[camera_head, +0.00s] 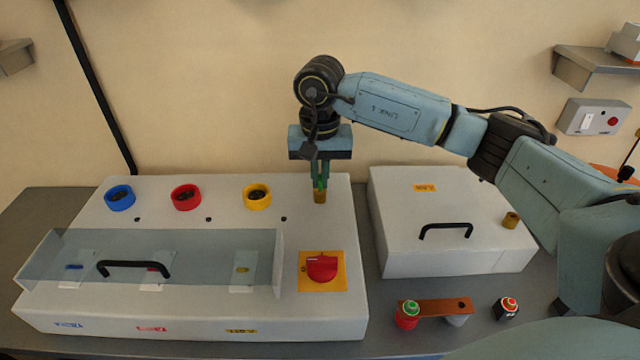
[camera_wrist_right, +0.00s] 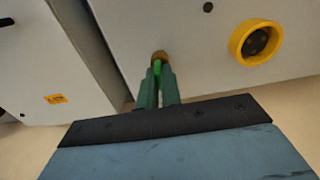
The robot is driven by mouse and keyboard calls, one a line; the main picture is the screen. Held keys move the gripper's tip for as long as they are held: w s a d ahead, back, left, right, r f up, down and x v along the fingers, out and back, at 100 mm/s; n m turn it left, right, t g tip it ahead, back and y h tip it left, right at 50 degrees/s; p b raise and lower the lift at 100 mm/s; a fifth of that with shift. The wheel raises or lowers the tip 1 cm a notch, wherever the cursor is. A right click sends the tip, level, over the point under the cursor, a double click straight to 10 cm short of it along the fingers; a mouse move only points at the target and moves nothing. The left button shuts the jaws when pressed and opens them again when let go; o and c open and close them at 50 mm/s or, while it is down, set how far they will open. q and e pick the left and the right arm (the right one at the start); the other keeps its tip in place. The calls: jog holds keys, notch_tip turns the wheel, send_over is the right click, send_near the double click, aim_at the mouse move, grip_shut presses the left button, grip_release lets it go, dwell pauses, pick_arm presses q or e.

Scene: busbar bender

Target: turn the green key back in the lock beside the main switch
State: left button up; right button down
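The red main switch (camera_head: 321,268) sits on a yellow plate at the right front of the large grey-white box. A brass lock (camera_head: 320,196) stands on the same box behind the switch. My right gripper (camera_head: 320,185) points straight down over this lock. In the right wrist view its green-sided fingers (camera_wrist_right: 158,88) are close together around the bright green key (camera_wrist_right: 157,68), which stands at the brass lock (camera_wrist_right: 159,57). The fingers hide most of the key, and its turn angle cannot be told. My left gripper is not in view.
Blue (camera_head: 120,198), red (camera_head: 186,197) and yellow (camera_head: 257,196) ringed sockets line the large box's back. A clear cover with a black handle (camera_head: 134,269) stands before them. A second box (camera_head: 440,200) with a brass lock (camera_head: 510,220) is on the right, behind red-and-green parts (camera_head: 407,314).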

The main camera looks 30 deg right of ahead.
jog(key=shift+f+n+b, duration=0.1)
jog(key=shift+n+b, duration=0.3)
jog(key=shift+n, duration=0.2)
jog(key=n+b, duration=0.1)
jog(key=n, duration=0.1)
jog(key=shift+n, duration=0.4)
jog(key=shift+n+b, duration=0.4)
jog(key=shift+n, duration=0.5)
